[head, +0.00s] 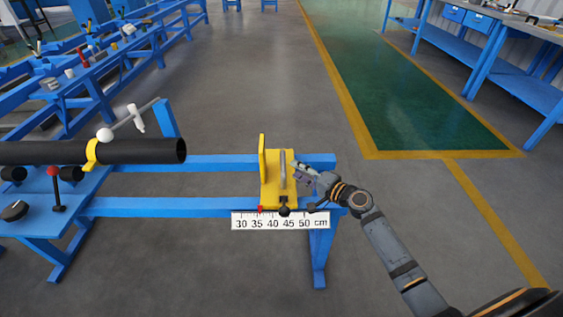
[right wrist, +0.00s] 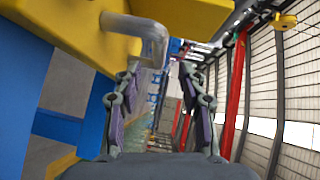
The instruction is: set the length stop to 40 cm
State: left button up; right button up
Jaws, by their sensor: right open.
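The length stop (head: 270,185) is a yellow block with an upright yellow plate on its left side, sitting on two blue rails. A grey bent handle (head: 283,172) stands on it, with a black knob (head: 285,211) at its front. Its red pointer (head: 261,209) is close to the 35 mark on the white scale (head: 280,222), left of 40. My right gripper (head: 306,181) is open just right of the handle. In the right wrist view, the grey handle (right wrist: 152,38) shows at upper left, near the left fingertip, not clearly between the fingers.
Blue benches (head: 480,60) are at far right. The floor right of the stand is clear.

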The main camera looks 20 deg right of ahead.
aim_at(283, 161)
jog(key=x, duration=0.7)
jog(key=shift+w+a+b, duration=0.15)
jog(key=shift+w+b, duration=0.05)
jog(key=shift+b, duration=0.15)
grip_shut()
